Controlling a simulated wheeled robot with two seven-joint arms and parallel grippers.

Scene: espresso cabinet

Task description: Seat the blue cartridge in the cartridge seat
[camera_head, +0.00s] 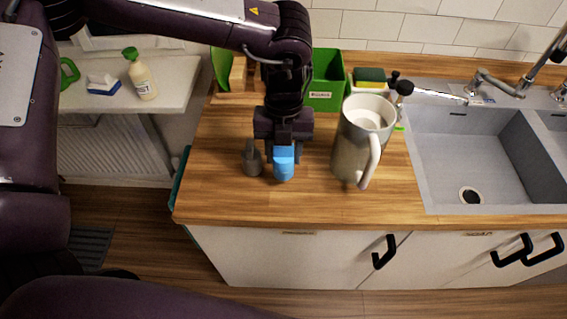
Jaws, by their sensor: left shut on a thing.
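The blue cartridge (284,165) is at the wooden counter's front part, below my left gripper (284,147). My left gripper points down and is shut on the cartridge's upper part. I cannot tell whether the cartridge touches the counter or is a little above it. A small grey cylindrical piece (251,160) stands just left of the cartridge, close beside it. I cannot tell whether this piece is the cartridge seat; no other seat is clearly visible. My right gripper is not in view.
A large grey-white pitcher (351,142) with a handle stands right of the cartridge. A green bin (326,82) and a sponge (369,75) are behind. The sink (455,150) is at right. The wooden counter (215,190) is clear at front left.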

